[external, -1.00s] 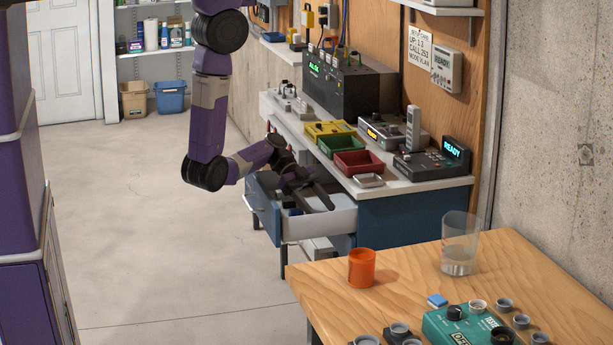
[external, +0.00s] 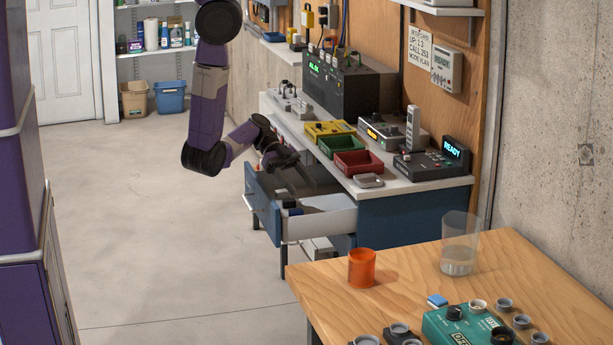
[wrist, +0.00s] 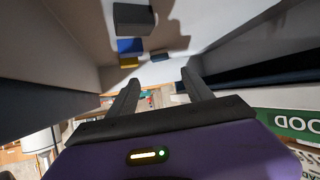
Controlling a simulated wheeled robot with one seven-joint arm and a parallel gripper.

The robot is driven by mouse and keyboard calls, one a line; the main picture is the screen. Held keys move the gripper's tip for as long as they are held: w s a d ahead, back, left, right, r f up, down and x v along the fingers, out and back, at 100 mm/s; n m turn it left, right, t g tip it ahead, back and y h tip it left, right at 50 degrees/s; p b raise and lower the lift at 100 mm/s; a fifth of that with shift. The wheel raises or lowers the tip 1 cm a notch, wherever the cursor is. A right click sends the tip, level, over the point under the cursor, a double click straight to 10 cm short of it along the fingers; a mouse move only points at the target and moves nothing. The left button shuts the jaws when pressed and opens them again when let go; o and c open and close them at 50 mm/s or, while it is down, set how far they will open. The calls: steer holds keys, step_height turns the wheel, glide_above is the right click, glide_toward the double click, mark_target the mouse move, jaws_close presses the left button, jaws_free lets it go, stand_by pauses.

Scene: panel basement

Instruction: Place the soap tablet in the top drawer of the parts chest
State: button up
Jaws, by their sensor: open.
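The top drawer (external: 320,224) of the blue parts chest (external: 400,219) is pulled out. My gripper (external: 301,178) is above the open drawer, tilted down. In the wrist view my gripper (wrist: 160,88) has its two dark fingers apart, with nothing between them. Inside the drawer lie a dark grey block (wrist: 133,18), a blue block (wrist: 130,45), a yellow piece (wrist: 129,62) and a small dark piece (wrist: 159,57). I cannot tell which thing, if any of these, is the soap tablet.
Yellow, green and red bins (external: 358,163) and a small grey dish (external: 368,180) stand on the bench top above the drawer.

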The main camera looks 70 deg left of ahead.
steer(key=shift+s+a+r, duration=0.1)
steer(key=shift+a+r, duration=0.1)
steer(key=shift+a, duration=0.1)
stand_by(0.6)
